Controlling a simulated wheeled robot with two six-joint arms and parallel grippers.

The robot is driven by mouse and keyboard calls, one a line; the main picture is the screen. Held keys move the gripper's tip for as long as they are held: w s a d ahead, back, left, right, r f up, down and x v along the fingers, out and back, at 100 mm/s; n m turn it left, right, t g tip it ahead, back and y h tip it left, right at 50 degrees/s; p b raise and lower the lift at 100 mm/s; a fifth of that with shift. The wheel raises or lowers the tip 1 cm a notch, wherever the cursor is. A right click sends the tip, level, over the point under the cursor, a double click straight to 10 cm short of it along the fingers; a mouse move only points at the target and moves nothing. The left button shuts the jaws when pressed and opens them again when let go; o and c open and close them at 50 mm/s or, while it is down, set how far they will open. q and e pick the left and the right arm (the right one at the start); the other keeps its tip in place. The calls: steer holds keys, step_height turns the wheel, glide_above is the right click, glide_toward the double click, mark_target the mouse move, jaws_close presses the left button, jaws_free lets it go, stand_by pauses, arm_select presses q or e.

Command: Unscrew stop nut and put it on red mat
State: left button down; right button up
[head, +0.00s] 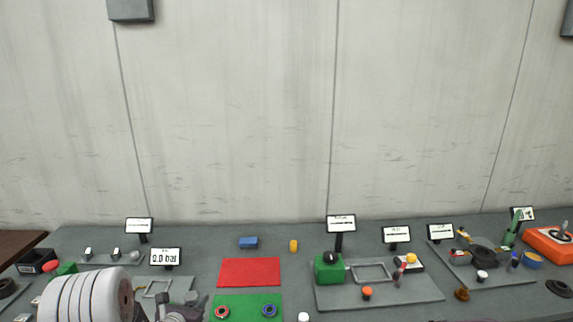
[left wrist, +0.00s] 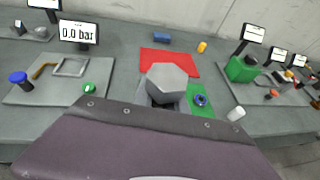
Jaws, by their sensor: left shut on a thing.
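A grey hexagonal piece, which looks like the stop nut (left wrist: 167,80), fills the middle of the left wrist view. My left gripper (left wrist: 166,98) is shut on it; the fingers are mostly hidden behind the wrist body and the nut. In the head view my left gripper (head: 180,314) is at the bottom edge, left of the green mat, and the nut cannot be made out there. The red mat (head: 250,272) is flat and bare on the table; it also shows behind the nut in the left wrist view (left wrist: 158,54). My right gripper is not in view.
The green mat (head: 247,298), in front of the red mat, bears a red ring (head: 222,312) and a blue ring (head: 269,310). A blue block (head: 248,242) and a yellow cylinder (head: 293,246) stand behind. A plate with a green block (head: 328,271) is to the right.

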arm_select(q)
steer(key=s+a+f+m+h, duration=0.2)
steer(key=s+a+f, duration=0.2)
steer(key=s+f, duration=0.45)
steer(key=s+d+m+g+h+b, duration=0.1)
steer(key=s+d+m+g+h, duration=0.4)
steer(key=d, duration=0.5)
steer(key=s+m+h, duration=0.2)
steer(key=s, duration=0.1)
steer(key=shift+s+d+m+g+h, duration=0.25)
steer(key=shift+d+m+g+h, duration=0.05)
steer(key=shift+f, duration=0.1)
